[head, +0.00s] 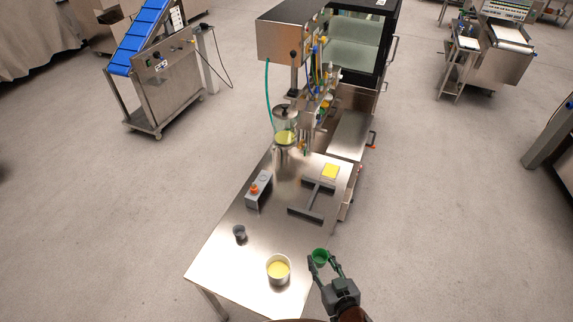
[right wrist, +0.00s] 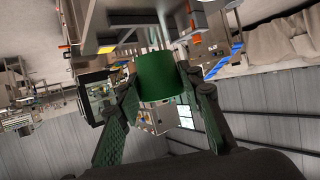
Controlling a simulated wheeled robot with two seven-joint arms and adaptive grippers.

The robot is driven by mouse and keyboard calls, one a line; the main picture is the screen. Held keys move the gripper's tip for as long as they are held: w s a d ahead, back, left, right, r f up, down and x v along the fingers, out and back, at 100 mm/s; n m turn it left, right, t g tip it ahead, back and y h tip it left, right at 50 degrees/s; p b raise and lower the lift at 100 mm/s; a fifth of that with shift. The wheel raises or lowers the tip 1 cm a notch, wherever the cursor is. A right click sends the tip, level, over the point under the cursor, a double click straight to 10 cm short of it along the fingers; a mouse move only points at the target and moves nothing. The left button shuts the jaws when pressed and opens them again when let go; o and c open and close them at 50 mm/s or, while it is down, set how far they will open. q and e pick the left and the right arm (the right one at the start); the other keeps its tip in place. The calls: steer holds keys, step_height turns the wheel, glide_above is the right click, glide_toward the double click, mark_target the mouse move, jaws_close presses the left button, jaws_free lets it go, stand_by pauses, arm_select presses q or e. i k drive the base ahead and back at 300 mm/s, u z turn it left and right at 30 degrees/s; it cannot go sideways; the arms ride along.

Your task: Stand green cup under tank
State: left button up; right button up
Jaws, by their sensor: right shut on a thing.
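The green cup (head: 319,256) is between the fingers of my right gripper (head: 322,262), at the right edge of the steel table (head: 225,261). My right gripper is shut on the cup. In the right wrist view the green cup (right wrist: 163,77) sits between both fingers of the right gripper (right wrist: 165,95). The tank (head: 286,126) is a clear vessel with yellow content, mounted on the machine at the far end of the table. The cup is well apart from the tank. My left gripper is not in view.
A white pot with yellow content (head: 279,269) stands left of the cup.

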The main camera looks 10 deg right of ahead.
mark_target(285, 159)
steer(key=k, duration=1.65)
steer(key=z, duration=1.35)
steer(key=i, duration=5.35)
steer(key=u, duration=2.55)
